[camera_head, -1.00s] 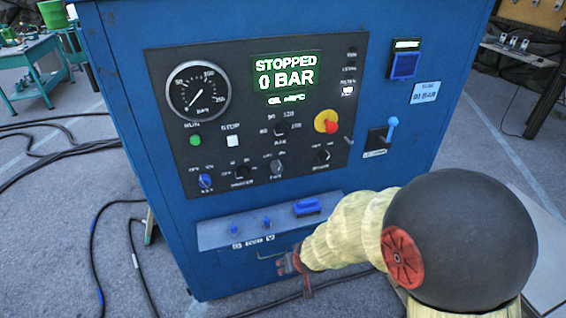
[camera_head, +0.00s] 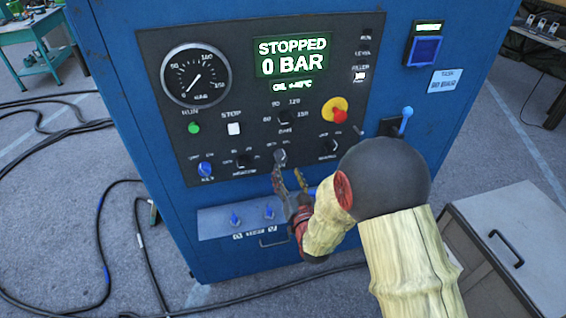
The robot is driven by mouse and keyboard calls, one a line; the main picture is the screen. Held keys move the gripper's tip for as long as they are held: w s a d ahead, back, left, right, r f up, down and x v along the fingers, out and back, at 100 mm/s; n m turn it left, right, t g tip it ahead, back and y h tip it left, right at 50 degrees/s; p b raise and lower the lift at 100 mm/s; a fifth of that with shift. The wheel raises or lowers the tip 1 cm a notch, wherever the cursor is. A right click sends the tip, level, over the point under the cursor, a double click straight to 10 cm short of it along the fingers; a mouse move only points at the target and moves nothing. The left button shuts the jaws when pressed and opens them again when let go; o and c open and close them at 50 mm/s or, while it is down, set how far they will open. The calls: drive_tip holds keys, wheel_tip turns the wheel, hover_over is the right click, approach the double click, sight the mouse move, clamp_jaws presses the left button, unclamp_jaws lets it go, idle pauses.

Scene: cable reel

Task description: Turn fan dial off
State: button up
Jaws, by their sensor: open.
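The fan dial (camera_head: 280,157) is a small grey knob in the lower row of the dark control panel (camera_head: 225,120). Its label is hidden behind my gripper. I cannot make out its pointer setting. My gripper (camera_head: 288,178) is open and empty, its two dark fingers pointing up at the panel just below the dial. One fingertip is close under the dial's left side; I cannot tell if it touches. The display (camera_head: 292,57) reads STOPPED, 0 BAR.
A heater knob (camera_head: 243,161) is left of the dial and another black knob (camera_head: 328,146) right. A red-yellow stop button (camera_head: 335,110) and a blue lever (camera_head: 405,119) lie further right. A shelf (camera_head: 215,225) juts out below. A grey cabinet (camera_head: 520,220) stands at right.

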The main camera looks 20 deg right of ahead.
sight(282, 160)
drive_tip(key=shift+w+b, duration=0.45)
drive_tip(key=shift+w, duration=2.75)
drive_tip(key=shift+c, duration=1)
drive_tip(key=c, duration=1)
drive_tip(key=shift+o, duration=0.2)
drive_tip(key=shift+n+b, duration=0.3)
drive_tip(key=shift+b, duration=0.05)
drive_tip(key=n+b, duration=0.4)
drive_tip(key=n, duration=0.1)
drive_tip(key=shift+f+n, duration=0.1)
drive_tip(key=shift+n, duration=0.2)
drive_tip(key=n+b, duration=0.3)
drive_tip(key=n, duration=0.2)
drive_tip(key=shift+n+b, duration=0.3)
drive_tip(key=shift+b, duration=0.1)
